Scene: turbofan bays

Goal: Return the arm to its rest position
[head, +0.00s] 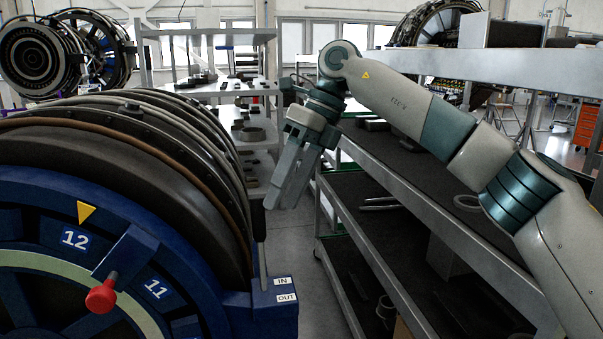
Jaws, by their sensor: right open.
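My right arm (415,110) comes in from the right edge and reaches out over a dark-topped shelf cart. My right gripper (288,190) hangs at its end with its fingers pointing down and slightly left. The fingers are open and I see nothing between them. The gripper is in the gap between the turbofan and the cart, apart from both as far as I can tell. My left gripper is not in view.
A large turbofan (130,140) with a blue numbered ring (190,255) and red knob (101,297) fills the left. The multi-level cart (375,165) stands at right with parts on it. A shelf rack (208,87) stands behind. Grey floor (290,245) shows between.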

